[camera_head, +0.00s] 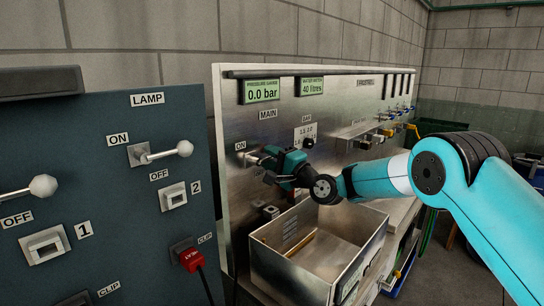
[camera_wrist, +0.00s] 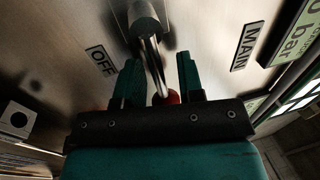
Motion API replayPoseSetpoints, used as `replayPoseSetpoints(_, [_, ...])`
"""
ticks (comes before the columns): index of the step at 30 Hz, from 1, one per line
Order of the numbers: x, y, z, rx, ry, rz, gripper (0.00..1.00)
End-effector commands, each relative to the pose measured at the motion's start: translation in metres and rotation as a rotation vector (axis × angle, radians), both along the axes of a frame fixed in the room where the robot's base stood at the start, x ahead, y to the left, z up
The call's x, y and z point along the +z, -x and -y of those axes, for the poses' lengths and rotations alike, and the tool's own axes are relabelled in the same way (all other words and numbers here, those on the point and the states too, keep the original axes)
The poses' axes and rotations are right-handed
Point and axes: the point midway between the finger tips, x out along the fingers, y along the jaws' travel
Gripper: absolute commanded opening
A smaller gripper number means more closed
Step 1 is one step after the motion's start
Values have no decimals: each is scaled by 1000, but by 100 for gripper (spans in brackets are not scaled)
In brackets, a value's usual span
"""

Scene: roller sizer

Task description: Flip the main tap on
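The main tap shows in the wrist view as a metal lever (camera_wrist: 152,55) running from a round metal mount (camera_wrist: 145,17) on the panel to a red knob (camera_wrist: 168,97). The knob is partly hidden behind my gripper's dark body. My gripper (camera_wrist: 160,76) has its two teal fingers apart, one on each side of the lever, with gaps visible. An OFF label (camera_wrist: 101,60) lies left of the lever and a MAIN label (camera_wrist: 247,47) right. In the head view my gripper (camera_head: 268,164) is at the steel panel and hides most of the tap, near the ON label (camera_head: 241,146).
A pressure gauge (camera_head: 262,90) reads 0.0 bar and a water meter (camera_head: 311,86) reads 40 litres. An open metal bin (camera_head: 285,277) stands below my gripper. The blue lamp panel (camera_head: 115,200) with white-knobbed levers is at left. Coloured valves (camera_head: 388,132) line the panel's right.

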Motion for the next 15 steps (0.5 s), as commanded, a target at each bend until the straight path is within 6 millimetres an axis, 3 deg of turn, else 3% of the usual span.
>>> replayPoseSetpoints(4, [0,0,0,0,0,0,35])
replayPoseSetpoints(9, [0,0,0,0,0,0,0])
replayPoseSetpoints(15, [0,0,1,0,1,1,0])
